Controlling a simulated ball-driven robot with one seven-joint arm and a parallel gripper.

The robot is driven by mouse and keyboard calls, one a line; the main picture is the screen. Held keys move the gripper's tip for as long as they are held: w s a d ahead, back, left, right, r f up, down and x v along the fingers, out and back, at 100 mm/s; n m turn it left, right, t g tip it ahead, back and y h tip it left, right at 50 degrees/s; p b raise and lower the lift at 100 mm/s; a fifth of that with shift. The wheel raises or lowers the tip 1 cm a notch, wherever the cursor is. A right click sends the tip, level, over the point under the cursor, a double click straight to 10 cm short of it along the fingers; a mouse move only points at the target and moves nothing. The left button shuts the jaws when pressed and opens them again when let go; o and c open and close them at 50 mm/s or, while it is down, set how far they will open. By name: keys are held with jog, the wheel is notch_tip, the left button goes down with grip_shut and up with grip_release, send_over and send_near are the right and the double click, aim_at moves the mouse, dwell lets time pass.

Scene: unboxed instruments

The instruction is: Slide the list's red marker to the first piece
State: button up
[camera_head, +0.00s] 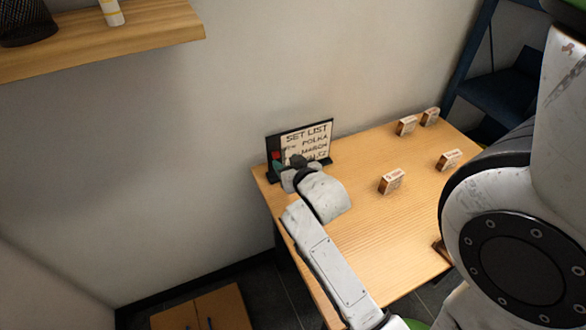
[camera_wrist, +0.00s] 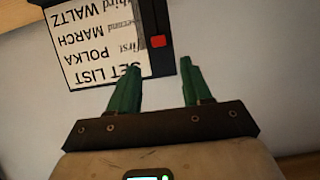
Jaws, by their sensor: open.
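The set list board (camera_head: 306,142) stands upright at the far left of the table, in a dark frame. It reads SET LIST, then POLKA, MARCH and WALTZ; in the wrist view the board (camera_wrist: 92,45) appears upside down. The red marker (camera_wrist: 158,41) is on the dark frame strip beside the row labels and looks level with the "first" POLKA row. It also shows in the head view (camera_head: 276,155). My gripper (camera_wrist: 159,66) is open, its green fingers pointing at the board. The marker appears between and just beyond the fingertips, with no contact visible. My gripper (camera_head: 294,165) hides the board's lower part.
The wooden table (camera_head: 390,235) is otherwise mostly clear. A wall shelf (camera_head: 110,35) is at upper left. A dark blue chair or rack (camera_head: 505,95) stands behind the table.

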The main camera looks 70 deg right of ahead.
jog(key=shift+v, duration=1.95)
jog(key=shift+f, duration=0.1)
